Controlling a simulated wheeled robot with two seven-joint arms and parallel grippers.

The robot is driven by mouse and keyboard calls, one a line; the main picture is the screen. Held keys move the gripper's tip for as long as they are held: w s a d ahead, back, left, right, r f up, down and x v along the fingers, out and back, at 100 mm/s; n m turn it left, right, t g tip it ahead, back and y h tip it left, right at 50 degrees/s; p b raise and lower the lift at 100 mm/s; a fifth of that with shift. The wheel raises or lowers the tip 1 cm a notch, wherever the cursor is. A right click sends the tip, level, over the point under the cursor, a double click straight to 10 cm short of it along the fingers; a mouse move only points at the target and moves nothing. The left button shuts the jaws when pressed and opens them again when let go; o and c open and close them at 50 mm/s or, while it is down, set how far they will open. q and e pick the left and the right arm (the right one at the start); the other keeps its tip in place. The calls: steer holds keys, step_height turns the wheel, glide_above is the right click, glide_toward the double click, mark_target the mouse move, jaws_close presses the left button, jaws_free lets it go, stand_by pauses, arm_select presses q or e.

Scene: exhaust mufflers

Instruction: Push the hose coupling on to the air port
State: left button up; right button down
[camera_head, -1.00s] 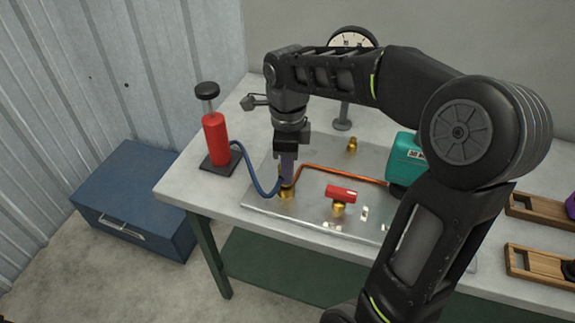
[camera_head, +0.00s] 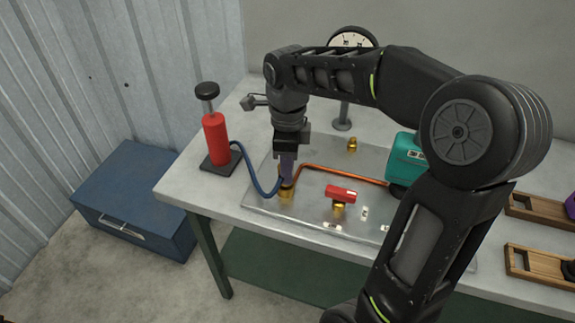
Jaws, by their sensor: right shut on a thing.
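The blue hose (camera_head: 254,180) runs from the red hand pump (camera_head: 216,137) across the bench to the purple-grey hose coupling (camera_head: 287,167). My right gripper (camera_head: 287,154) points down and is shut on the coupling, which stands about upright. The brass air port (camera_head: 286,191) is directly below it on the metal plate (camera_head: 310,208). The coupling's lower end meets the top of the port in this view; how far it is seated cannot be told. My left gripper is not in view.
A copper pipe (camera_head: 335,172) runs right from near the port to a teal unit (camera_head: 404,160). A red-handled valve (camera_head: 341,194) stands in front of the pipe. A dial gauge (camera_head: 352,38) is behind my arm. Wooden trays (camera_head: 540,263) lie at the right. A blue toolbox (camera_head: 137,201) is on the floor.

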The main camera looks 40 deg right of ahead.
steer(key=shift+f+b, duration=0.5)
steer(key=shift+f, duration=0.15)
steer(key=c, duration=0.9)
jaws_free()
steer(key=shift+c, duration=0.2)
steer(key=shift+r, duration=0.15)
step_height(320, 180, up, 8)
steer(key=shift+f, duration=0.2)
